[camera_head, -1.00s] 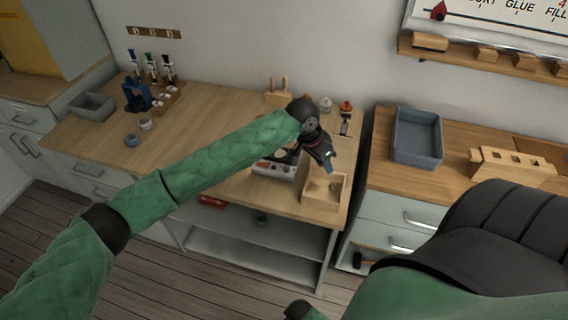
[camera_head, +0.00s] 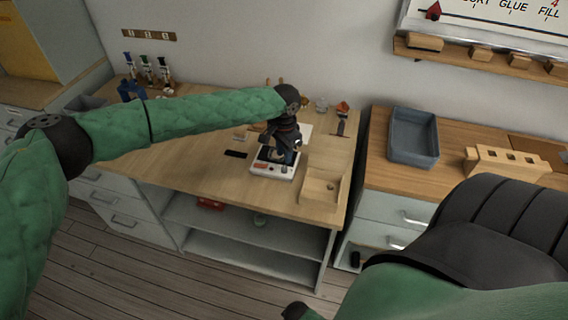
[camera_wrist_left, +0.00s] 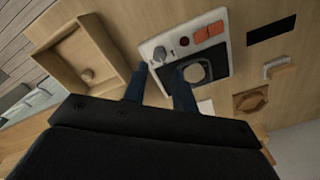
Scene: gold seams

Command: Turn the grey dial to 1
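A white control box (camera_head: 262,169) stands near the front edge of the wooden workbench; it also shows in the left wrist view (camera_wrist_left: 151,46). On it in the wrist view are a small dark grey dial (camera_wrist_left: 159,53), a red knob (camera_wrist_left: 184,41), orange-red buttons (camera_wrist_left: 207,32) and a pale round disc (camera_wrist_left: 193,72) on a black square. My left gripper (camera_head: 287,158) points down over the box. In the wrist view its two blue fingers (camera_wrist_left: 157,70) are apart, with the grey dial just beyond the gap between their tips. I cannot read the dial's setting.
An open wooden tray (camera_head: 323,188) stands close to the right of the box. A black strip (camera_head: 236,154) lies to its left. A grey bin (camera_head: 414,137) and a slotted wooden block (camera_head: 511,163) stand on the right counter. The bench's left front is clear.

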